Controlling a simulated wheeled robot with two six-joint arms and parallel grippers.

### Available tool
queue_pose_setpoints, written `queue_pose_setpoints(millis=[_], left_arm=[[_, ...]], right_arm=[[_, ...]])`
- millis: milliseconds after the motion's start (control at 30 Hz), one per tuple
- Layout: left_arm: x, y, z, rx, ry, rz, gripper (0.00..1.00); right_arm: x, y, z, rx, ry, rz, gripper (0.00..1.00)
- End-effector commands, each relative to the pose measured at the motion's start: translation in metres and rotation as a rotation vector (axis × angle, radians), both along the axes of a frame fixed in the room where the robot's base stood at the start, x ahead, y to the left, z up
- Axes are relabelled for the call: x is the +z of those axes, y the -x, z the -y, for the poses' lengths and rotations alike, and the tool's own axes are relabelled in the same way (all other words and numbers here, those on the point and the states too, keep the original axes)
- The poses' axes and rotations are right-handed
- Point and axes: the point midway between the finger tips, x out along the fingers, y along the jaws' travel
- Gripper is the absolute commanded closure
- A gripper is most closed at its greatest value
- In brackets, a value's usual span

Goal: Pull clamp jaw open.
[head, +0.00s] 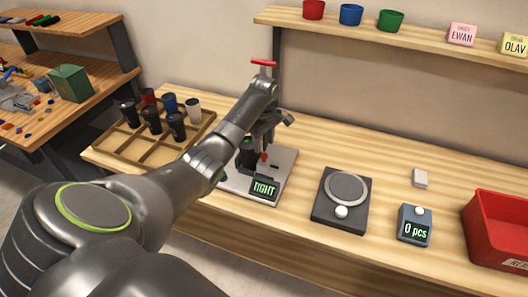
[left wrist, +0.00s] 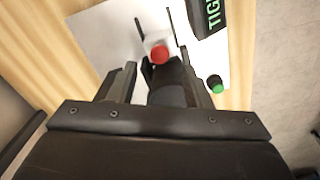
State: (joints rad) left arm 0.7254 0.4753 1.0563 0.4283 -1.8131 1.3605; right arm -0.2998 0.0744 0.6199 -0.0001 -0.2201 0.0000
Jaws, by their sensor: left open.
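The clamp fixture is a pale metal plate (head: 286,165) on the workbench, with a small display (head: 264,189) reading "TIGHT". A red knob (head: 264,157) shows on the fixture beside a dark cup-like body (head: 247,154). In the left wrist view the red knob (left wrist: 159,54) shows between my finger ends, with a dark rounded body (left wrist: 168,82) below it. My left gripper (head: 265,134) is open, just above the fixture. Whether it touches the knob cannot be told. The clamp jaw itself is mostly hidden by my gripper and arm. My right gripper is not in view.
A wooden tray (head: 94,154) with several tumblers stands left of the fixture. A dark scale-like device (head: 339,212), a "0 pcs" counter (head: 414,226) and a red bin (head: 500,235) are at right. A green button (left wrist: 215,84) is near the fixture.

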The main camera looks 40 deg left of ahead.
Motion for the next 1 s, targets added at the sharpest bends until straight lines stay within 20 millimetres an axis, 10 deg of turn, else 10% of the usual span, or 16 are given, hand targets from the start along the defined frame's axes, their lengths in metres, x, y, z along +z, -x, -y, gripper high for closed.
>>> queue_pose_setpoints(millis=[300,667,1000], left_arm=[[-0.044,0.0,0.0,0.0,0.0,-0.001,0.55],[-0.049,0.0,0.0,-0.001,-0.001,0.001,0.55],[-0.049,0.0,0.0,-0.001,-0.001,0.0,0.98]], right_arm=[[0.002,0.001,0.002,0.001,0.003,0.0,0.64],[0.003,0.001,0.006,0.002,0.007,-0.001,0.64],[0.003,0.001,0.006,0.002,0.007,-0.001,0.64]])
